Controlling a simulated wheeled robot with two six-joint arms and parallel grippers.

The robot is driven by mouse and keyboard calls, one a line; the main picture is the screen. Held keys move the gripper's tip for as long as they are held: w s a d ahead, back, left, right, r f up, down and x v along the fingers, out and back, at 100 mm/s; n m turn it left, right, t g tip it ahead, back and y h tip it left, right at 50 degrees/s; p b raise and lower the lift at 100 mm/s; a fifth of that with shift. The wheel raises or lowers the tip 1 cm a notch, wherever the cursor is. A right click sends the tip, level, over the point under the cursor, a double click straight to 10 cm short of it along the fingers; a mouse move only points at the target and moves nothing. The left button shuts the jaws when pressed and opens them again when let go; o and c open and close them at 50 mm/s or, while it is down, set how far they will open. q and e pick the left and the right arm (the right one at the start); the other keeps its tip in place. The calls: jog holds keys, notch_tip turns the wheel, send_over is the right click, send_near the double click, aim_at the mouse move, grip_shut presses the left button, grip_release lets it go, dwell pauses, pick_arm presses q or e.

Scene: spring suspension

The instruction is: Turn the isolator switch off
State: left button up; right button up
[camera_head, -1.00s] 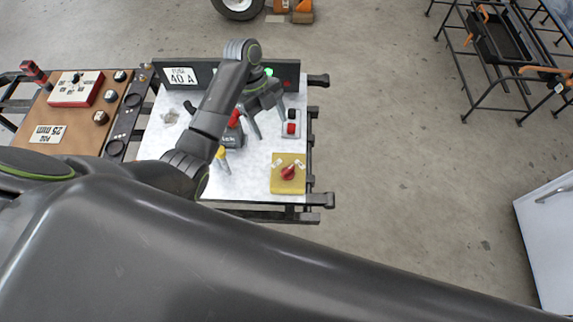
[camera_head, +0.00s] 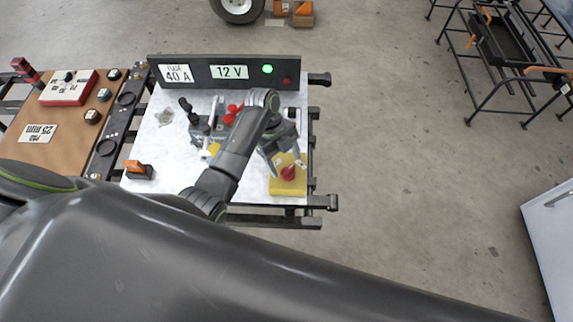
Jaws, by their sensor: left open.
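The isolator switch (camera_head: 284,187) is a yellow block with a red rotary knob (camera_head: 289,173) on top, at the front right of the white work board. My left gripper (camera_head: 287,161) is open and points down at the far side of the yellow block. Its fingers are spread above or beside the block's back part, and the red knob shows just in front of them. I cannot tell whether the fingers touch the switch. The gripper and wrist hide part of the block's far side. My right gripper is not in view.
A dark panel (camera_head: 203,72) with "FUSE 40 A" and "12 V" labels and a lit green lamp (camera_head: 267,69) stands at the board's back. Red and grey parts (camera_head: 213,125) lie left of my arm. An orange-topped switch (camera_head: 138,169) sits at the front left.

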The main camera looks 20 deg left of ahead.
aim_at(288, 172)
pick_arm(q)
jog(key=shift+x, duration=1.2)
jog(key=c, duration=1)
jog(key=shift+r, duration=0.1)
